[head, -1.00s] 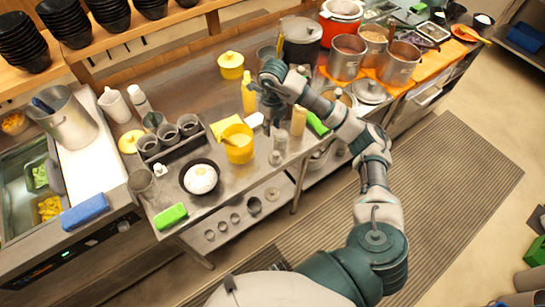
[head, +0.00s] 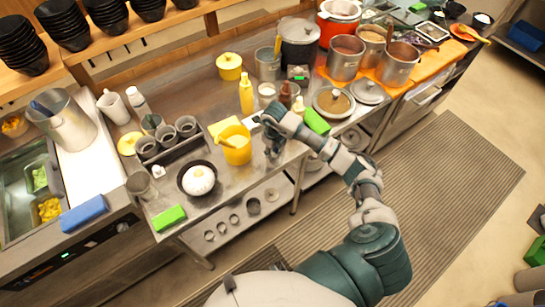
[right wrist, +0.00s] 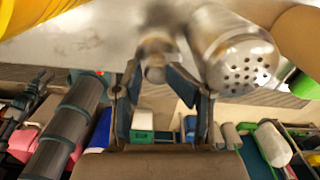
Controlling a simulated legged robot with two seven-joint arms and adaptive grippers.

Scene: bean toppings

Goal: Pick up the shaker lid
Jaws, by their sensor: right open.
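A shaker with a perforated metal lid (right wrist: 245,65) shows in the right wrist view, just right of my right gripper (right wrist: 162,90). The gripper's two fingers are spread apart. A small blurred object with a brownish end (right wrist: 155,55) shows between and beyond the fingertips; I cannot tell what it is or whether the fingers touch it. In the head view my right gripper (head: 273,148) is over the counter's front edge, right of the yellow tub (head: 236,152), and the shaker cannot be made out clearly around it. My left gripper is not in view.
A bowl with white contents (head: 199,178) is at the left.

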